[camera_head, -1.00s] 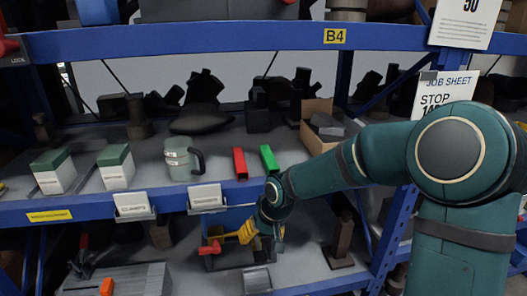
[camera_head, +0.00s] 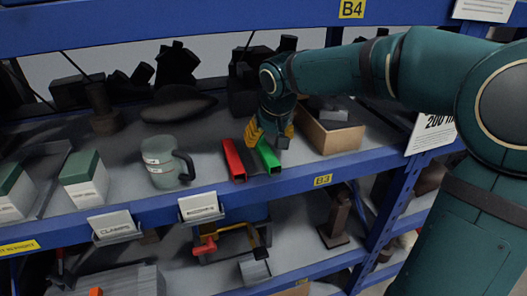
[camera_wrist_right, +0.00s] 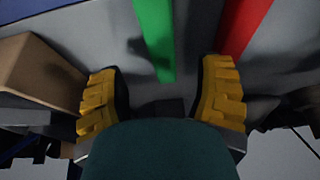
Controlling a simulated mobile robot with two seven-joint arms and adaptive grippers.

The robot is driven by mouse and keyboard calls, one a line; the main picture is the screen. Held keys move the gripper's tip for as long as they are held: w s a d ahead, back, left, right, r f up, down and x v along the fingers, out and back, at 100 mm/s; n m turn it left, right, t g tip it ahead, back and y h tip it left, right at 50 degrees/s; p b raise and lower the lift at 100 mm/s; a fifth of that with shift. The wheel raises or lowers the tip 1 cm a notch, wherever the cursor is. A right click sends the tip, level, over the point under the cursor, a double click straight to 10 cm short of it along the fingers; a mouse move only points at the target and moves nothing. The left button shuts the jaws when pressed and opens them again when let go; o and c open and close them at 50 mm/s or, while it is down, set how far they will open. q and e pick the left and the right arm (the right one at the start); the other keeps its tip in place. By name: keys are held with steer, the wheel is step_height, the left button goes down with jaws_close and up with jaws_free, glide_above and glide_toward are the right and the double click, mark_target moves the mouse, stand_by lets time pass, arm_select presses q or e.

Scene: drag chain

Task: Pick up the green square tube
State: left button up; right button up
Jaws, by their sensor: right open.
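The green square tube (camera_head: 268,157) lies on the shelf with its open end toward the front edge. My right gripper (camera_head: 270,136) is above and around the tube's rear part in the head view. In the right wrist view, the green tube (camera_wrist_right: 156,40) runs between the two yellow fingers of my right gripper (camera_wrist_right: 163,100). They are open, with a gap on both sides of the tube. The tube's far end shows between the fingertips. My left gripper is not in view.
A red square tube (camera_head: 233,160) lies left of the green one; it also shows in the wrist view (camera_wrist_right: 243,25), near one finger. A cardboard box (camera_head: 330,138) stands close on the right. A grey-green jug (camera_head: 162,162) stands left. A blue shelf beam (camera_head: 240,45) runs above.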

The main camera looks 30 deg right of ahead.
mark_target(265, 148)
steer(key=x, duration=0.5)
steer(key=shift+a+f, duration=0.15)
steer(key=shift+f, duration=0.1)
jaws_close()
